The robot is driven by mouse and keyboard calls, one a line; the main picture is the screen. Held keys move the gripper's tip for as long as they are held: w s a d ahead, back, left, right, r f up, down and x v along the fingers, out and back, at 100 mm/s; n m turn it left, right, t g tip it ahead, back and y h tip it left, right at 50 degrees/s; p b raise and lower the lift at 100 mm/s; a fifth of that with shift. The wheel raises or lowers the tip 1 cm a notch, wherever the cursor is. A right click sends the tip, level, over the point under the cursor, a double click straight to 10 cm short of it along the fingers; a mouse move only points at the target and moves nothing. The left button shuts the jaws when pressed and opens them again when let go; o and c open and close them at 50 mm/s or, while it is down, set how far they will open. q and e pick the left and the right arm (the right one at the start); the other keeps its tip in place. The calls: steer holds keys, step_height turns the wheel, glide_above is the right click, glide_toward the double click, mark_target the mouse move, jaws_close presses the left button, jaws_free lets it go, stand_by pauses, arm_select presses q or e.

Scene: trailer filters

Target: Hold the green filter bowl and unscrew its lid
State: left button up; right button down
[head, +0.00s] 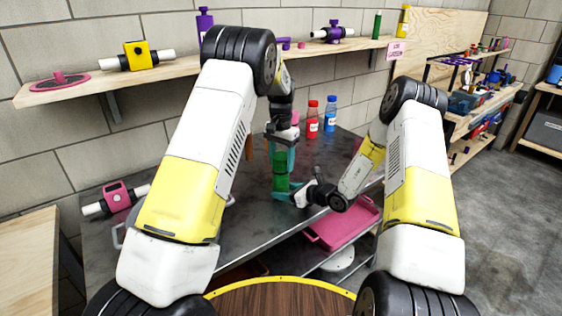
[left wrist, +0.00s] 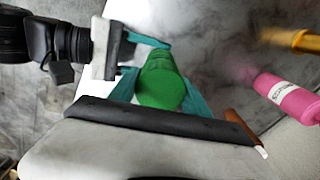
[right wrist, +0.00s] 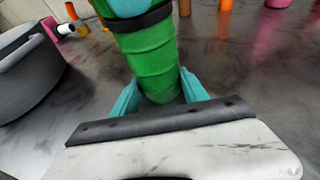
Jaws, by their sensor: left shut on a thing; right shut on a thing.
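The green filter bowl (head: 279,184) stands upright over the dark table, with my two grippers on it one above the other. My left gripper (head: 282,158) points down and is shut around its upper end, the lid end. In the left wrist view the round green top (left wrist: 160,90) sits between the teal fingers. My right gripper (head: 291,191) comes in from the right, low down, and is shut around the bowl's lower part. In the right wrist view the ribbed green bowl (right wrist: 150,62) rises between its fingers.
A red bottle (head: 313,122) and a blue bottle (head: 330,116) stand behind. A pink filter housing (head: 117,197) lies at the table's left. A pink tray (head: 345,222) lies below at the right. A wall shelf (head: 180,68) holds more filter parts. The table's front middle is clear.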

arm_select(q)
steer(key=n, duration=0.7)
steer(key=shift+n, duration=0.3)
steer(key=n, duration=2)
steer(key=shift+r, duration=0.1)
steer(key=shift+r, duration=0.15)
steer(key=shift+r, duration=0.95)
steer(key=shift+r, duration=0.1)
arm_select(e)
steer(key=shift+f, duration=0.1)
